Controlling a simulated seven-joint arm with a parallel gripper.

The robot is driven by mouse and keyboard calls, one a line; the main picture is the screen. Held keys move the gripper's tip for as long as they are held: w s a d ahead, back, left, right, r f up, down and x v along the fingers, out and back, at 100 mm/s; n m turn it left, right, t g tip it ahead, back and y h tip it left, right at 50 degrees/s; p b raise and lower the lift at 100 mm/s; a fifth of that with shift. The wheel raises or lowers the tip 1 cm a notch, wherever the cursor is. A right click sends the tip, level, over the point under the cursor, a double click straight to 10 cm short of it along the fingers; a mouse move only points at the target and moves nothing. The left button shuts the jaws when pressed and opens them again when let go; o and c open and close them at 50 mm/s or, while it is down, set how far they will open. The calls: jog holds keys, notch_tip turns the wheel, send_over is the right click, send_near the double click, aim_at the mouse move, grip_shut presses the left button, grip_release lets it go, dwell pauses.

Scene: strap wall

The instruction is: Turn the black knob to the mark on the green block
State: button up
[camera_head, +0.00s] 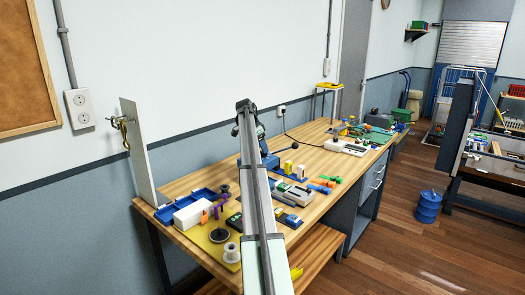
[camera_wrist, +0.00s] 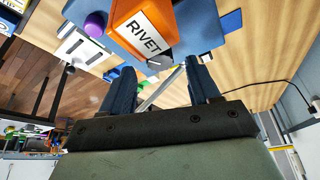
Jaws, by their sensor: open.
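In the wrist view my gripper (camera_wrist: 158,70) is open, its two blue fingers apart with nothing held between them. An orange box labelled RIVET (camera_wrist: 126,30), with a blue part beside it, is just beyond the fingertips. In the head view my arm hides most of the gripper. A dark round piece (camera_head: 218,235) lies on a yellow board at the bench's near end and may be the black knob; I cannot tell. A small dark green block (camera_head: 234,221) is beside it; no mark on it can be made out.
An upright white panel (camera_head: 143,150) with hooks stands at the bench's left edge. A blue tray (camera_head: 184,204) and a white box (camera_head: 193,214) are near it. Small coloured parts and a grey device (camera_head: 292,191) crowd the right of my arm. Bare wood (camera_head: 185,180) lies behind the tray.

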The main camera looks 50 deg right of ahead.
jog(key=shift+x, duration=1.25)
jog(key=c, duration=1)
jog(key=shift+c, duration=0.2)
